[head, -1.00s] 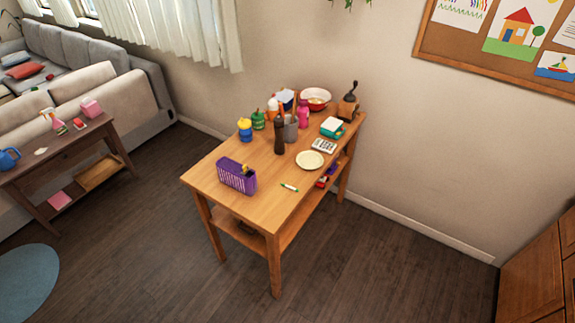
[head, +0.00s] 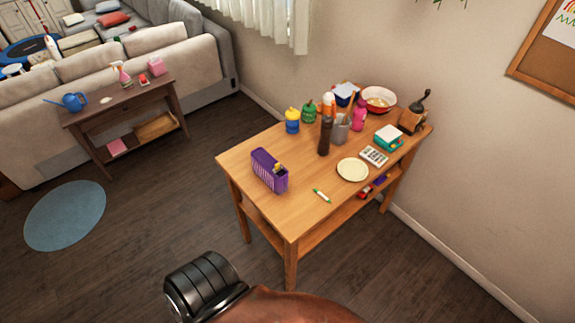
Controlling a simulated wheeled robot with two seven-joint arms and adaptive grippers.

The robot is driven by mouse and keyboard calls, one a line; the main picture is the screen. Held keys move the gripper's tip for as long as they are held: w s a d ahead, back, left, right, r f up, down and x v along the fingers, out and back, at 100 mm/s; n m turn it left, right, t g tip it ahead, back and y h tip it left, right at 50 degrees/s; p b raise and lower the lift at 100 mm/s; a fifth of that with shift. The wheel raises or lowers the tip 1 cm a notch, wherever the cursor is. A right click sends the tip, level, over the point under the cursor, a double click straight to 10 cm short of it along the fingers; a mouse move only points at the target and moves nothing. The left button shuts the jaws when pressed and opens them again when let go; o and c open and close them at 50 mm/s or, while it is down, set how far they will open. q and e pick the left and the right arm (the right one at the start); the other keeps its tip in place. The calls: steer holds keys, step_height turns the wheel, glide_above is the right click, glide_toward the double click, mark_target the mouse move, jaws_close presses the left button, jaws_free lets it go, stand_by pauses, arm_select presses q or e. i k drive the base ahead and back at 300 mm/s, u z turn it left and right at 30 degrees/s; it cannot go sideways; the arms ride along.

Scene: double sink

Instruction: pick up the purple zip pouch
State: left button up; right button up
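I cannot make out a purple zip pouch for certain. A purple slatted basket (head: 268,172) stands upright on the near left part of the wooden table (head: 240,160), with small yellow and dark things in it. A small purple-blue item (head: 380,179) lies on the table's lower shelf at the right, partly hidden by the tabletop and too small to identify. Neither of my grippers shows; only a dark ribbed part and a brown part, likely of my arm, come in at the bottom edge.
Bottles, a grey cup (head: 340,130), a plate (head: 352,169), a calculator (head: 374,156), a green marker (head: 322,196) and a grinder (head: 414,115) are on the table. A side table (head: 130,105) stands at the left. The floor between them is clear.

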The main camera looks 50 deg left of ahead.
mark_target(269, 171)
steer(key=u, duration=0.3)
steer(key=i, duration=0.65)
steer(key=u, duration=0.55)
